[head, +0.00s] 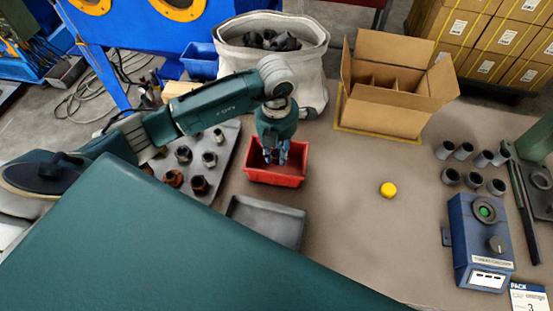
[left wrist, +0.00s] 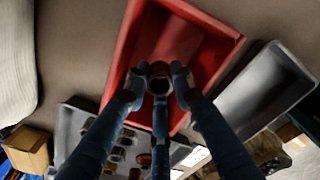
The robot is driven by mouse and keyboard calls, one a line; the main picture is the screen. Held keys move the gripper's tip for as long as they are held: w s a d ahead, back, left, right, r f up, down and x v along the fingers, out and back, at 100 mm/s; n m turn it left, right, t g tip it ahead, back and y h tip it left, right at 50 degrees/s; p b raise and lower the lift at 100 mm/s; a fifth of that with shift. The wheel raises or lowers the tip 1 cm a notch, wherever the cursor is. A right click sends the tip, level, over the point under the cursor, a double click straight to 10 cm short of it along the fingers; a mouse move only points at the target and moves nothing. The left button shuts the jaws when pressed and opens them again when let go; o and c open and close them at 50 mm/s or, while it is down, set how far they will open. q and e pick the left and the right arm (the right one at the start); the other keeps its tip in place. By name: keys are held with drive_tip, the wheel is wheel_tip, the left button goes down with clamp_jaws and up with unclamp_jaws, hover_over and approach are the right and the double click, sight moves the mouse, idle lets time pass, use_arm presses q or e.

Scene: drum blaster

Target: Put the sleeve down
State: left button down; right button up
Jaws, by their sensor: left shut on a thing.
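My left gripper (head: 272,158) points down over the red bin (head: 290,180) in the head view. In the left wrist view its blue fingers (left wrist: 158,82) are closed around a sleeve (left wrist: 159,86), whose dark round opening and brownish rim face the camera. The red bin (left wrist: 120,75) lies beneath the fingers there, and its visible floor looks bare. I cannot tell whether the sleeve touches the bin. In the head view the fingers mostly hide the sleeve. My right gripper is in neither view.
A grey tray (head: 228,150) left of the bin holds several sleeves. An empty grey tray (head: 264,222) sits just in front of the bin. An open cardboard box (head: 385,108), a yellow disc (head: 388,190), several grey cups (head: 451,177) and a blue device (head: 470,245) stand to the right.

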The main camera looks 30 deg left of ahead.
sight(277, 162)
use_arm(q)
wheel_tip(277, 162, down, 4)
drive_tip(key=shift+f+p, duration=0.1)
drive_tip(key=shift+p, duration=0.25)
drive_tip(key=shift+f, duration=0.1)
drive_tip(key=shift+f, duration=0.1)
drive_tip(key=shift+f+b, duration=0.3)
drive_tip(key=shift+b, duration=0.15)
drive_tip(key=c, duration=1.5)
unclamp_jaws()
drive_tip(key=shift+r, duration=0.1)
drive_tip(key=shift+o, duration=0.2)
drive_tip(key=shift+r, duration=0.1)
